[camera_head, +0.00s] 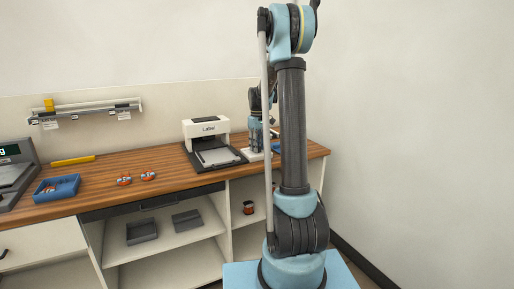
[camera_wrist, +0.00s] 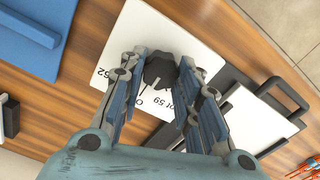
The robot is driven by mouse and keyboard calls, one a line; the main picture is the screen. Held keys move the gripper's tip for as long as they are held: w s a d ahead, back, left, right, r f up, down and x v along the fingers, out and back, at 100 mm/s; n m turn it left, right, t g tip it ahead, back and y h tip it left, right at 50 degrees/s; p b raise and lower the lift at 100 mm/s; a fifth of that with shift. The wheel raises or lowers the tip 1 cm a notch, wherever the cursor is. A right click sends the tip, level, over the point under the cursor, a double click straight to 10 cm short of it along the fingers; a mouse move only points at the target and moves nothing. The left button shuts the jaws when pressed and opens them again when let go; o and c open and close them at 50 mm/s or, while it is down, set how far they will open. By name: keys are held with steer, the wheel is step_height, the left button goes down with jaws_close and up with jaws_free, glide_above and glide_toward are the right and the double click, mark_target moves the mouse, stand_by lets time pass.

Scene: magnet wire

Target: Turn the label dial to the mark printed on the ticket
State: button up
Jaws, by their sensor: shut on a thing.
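The label dial is a dark ribbed knob (camera_wrist: 159,73) on a white panel (camera_wrist: 170,30) in the wrist view. Printed characters show around it, among them "62" at the left and "59" below; others are hidden by my fingers. My gripper (camera_wrist: 160,76) is shut on the knob, one finger on each side. In the head view my gripper (camera_head: 257,143) reaches down to the counter right of the white label printer (camera_head: 206,128), and the dial is hidden there. I cannot tell which paper is the ticket; small white tags (camera_head: 124,115) hang on the wall rail, too small to read.
The wooden counter (camera_head: 110,178) carries a blue bin (camera_head: 56,190), orange-handled tools (camera_head: 124,181) and a yellow bar (camera_head: 73,161). A dark-framed tray with a pale sheet (camera_head: 220,156) sits before the printer. Open shelves below hold grey bins (camera_head: 142,232).

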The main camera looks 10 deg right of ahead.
steer(key=m, duration=0.4)
steer(key=shift+w+d, duration=0.1)
steer(key=shift+m, duration=2.4)
steer(key=o, duration=1.1)
steer(key=shift+c, duration=0.2)
step_height(320, 180, up, 12)
